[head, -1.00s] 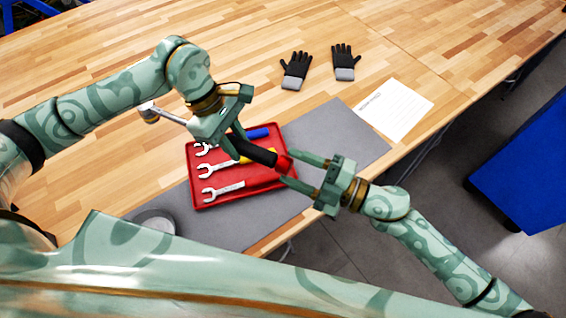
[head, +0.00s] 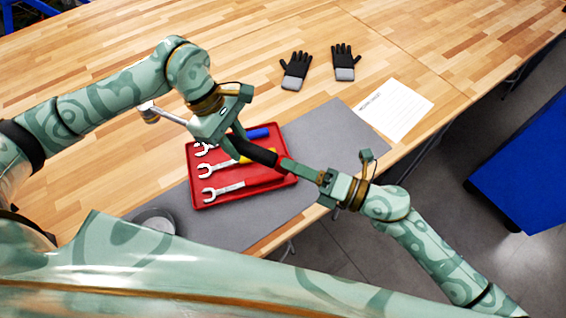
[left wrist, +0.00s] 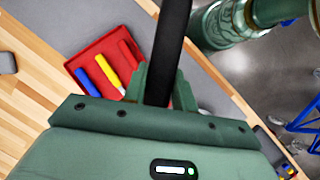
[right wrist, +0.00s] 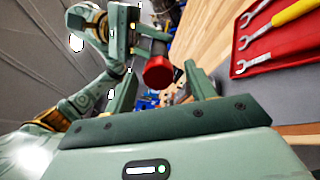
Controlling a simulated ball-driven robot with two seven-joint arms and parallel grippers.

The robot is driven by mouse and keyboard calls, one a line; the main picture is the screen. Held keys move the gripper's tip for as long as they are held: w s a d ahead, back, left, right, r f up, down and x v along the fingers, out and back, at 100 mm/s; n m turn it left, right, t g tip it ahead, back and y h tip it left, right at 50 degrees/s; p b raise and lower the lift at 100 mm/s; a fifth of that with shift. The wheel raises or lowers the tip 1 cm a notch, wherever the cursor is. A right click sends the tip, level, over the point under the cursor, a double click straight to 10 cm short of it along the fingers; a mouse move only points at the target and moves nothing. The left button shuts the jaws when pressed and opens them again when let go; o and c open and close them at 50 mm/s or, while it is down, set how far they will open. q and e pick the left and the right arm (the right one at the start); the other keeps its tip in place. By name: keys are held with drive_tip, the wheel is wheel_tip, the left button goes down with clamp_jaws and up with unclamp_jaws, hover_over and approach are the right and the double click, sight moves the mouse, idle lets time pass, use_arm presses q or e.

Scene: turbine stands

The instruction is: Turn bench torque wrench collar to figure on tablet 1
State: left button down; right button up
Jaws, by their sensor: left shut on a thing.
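The torque wrench has a black handle (head: 262,156) and a silver head end at the left in the head view. My left gripper (head: 237,139) is shut on the handle and holds the wrench above the red tray; the black handle also shows between its fingers in the left wrist view (left wrist: 170,45). The wrench's red collar (right wrist: 158,72) shows as a round end in the right wrist view. My right gripper (head: 287,164) is at that end, its fingers (right wrist: 162,92) apart on either side with gaps to the collar. No tablet figure is visible.
A red tray (head: 200,202) with several coloured-handled wrenches lies on a grey mat (head: 335,130). A blue cabinet (head: 530,160) stands at the right.

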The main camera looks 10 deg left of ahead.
drive_tip(key=shift+o, duration=0.8)
drive_tip(key=shift+s+d, duration=0.25)
drive_tip(key=shift+d, duration=1)
drive_tip(key=shift+s+d, duration=0.25)
drive_tip(key=shift+d, duration=0.95)
